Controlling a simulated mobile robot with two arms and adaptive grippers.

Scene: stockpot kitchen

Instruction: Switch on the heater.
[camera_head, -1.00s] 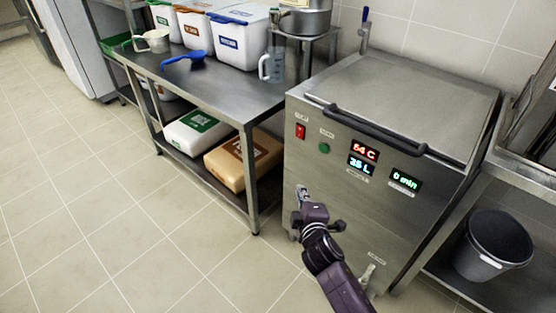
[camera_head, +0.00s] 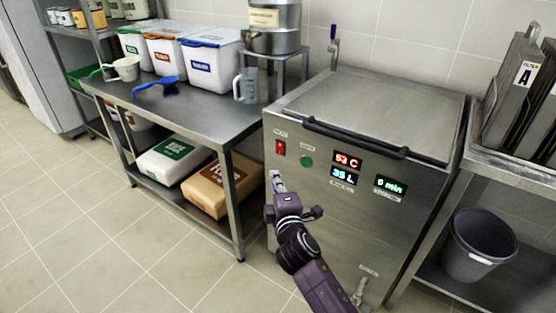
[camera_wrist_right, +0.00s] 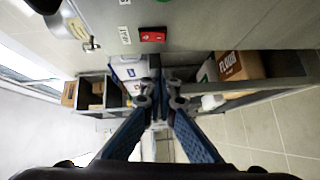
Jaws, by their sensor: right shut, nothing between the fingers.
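The heater is a steel box-shaped unit (camera_head: 340,235) with a closed lid. A red rocker switch (camera_head: 280,148), with a small label above it, is at the upper left of its front. A green button (camera_head: 306,161) is to the right of the switch. The displays read 53 C, 35 L and 0 min. My right gripper (camera_head: 275,177) is shut and empty, just below the switch and apart from it in the picture. In the right wrist view the red switch (camera_wrist_right: 153,35) lies beyond the fingertips (camera_wrist_right: 163,98). My left gripper is not in view.
A steel table (camera_head: 205,112) with lidded bins, a blue scoop and jugs stands to the left. Sacks (camera_head: 220,184) lie on its lower shelf. A grey bucket (camera_head: 478,248) and a rack of filter plates (camera_head: 515,90) are to the right. The floor at left is clear.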

